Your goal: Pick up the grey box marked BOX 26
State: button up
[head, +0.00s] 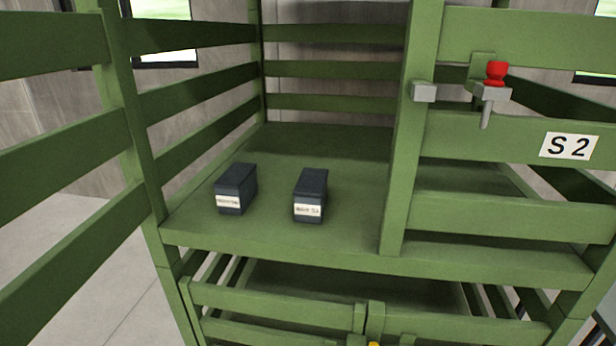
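Two dark blue-grey boxes stand apart on the green shelf, each with a white label on its front face. The left box (237,186) has a label too small and blurred to read. The right box (311,192) has a label that is also too blurred to read surely. I cannot tell whether either is BOX 26. My gripper is not in view.
The green slatted cage has an open front at the shelf (270,225). A slatted panel (60,150) stands at the left. At the right is a slatted door with an S 2 sign (569,146) and a red-knobbed latch (495,75). Slatted panels (275,303) lie below.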

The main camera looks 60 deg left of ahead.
aim_at(237, 187)
jog(key=z, duration=0.1)
jog(key=i, duration=0.9)
jog(key=u, duration=2.2)
jog(key=i, duration=0.15)
jog(key=u, duration=1.7)
jog(key=k, duration=0.6)
jog(key=u, duration=0.25)
jog(key=i, duration=1.65)
jog(key=z, duration=0.35)
